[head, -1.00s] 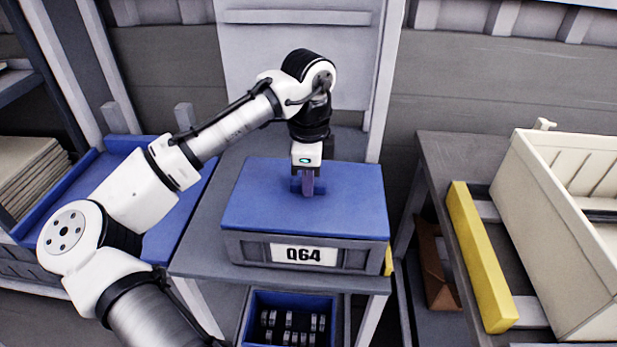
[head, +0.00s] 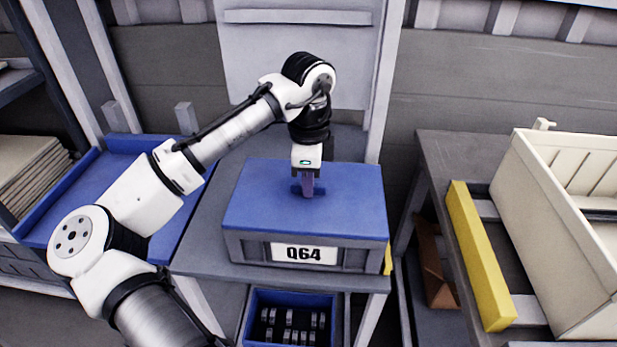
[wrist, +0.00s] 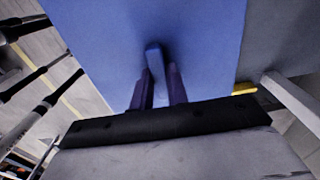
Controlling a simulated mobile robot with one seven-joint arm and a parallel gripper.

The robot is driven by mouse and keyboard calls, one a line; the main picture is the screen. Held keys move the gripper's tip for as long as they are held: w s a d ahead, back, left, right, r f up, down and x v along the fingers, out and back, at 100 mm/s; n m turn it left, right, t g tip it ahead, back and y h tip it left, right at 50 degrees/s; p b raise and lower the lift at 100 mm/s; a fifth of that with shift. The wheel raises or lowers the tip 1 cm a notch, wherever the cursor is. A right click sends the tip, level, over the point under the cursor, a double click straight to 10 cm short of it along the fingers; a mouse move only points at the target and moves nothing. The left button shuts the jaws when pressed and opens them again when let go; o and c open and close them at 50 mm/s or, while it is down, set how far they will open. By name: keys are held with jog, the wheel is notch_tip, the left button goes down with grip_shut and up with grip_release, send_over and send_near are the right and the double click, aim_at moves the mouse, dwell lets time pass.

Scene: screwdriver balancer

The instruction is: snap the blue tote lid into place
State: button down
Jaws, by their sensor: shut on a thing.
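The blue tote lid (head: 265,205) lies flat on top of the grey tote (head: 357,255), which carries a "Q64" label. The lid covers the tote's top; I cannot tell whether its edges are latched. My gripper (head: 308,190) points straight down at the middle of the lid and is shut on the lid's raised blue handle. In the wrist view, the two fingers of my gripper (wrist: 158,88) stand either side of the handle (wrist: 153,57), with the blue lid (wrist: 205,45) filling the area behind.
The tote stands on a grey table (head: 200,245). A blue bin (head: 290,300) with several small grey parts sits below. A cream crate (head: 560,220) and a yellow bar (head: 480,255) are at right. A blue tray (head: 120,160) is at left.

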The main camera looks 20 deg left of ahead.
jog(key=shift+f, duration=0.1)
jog(key=c, duration=1.3)
grip_release()
notch_tip(320, 180, up, 14)
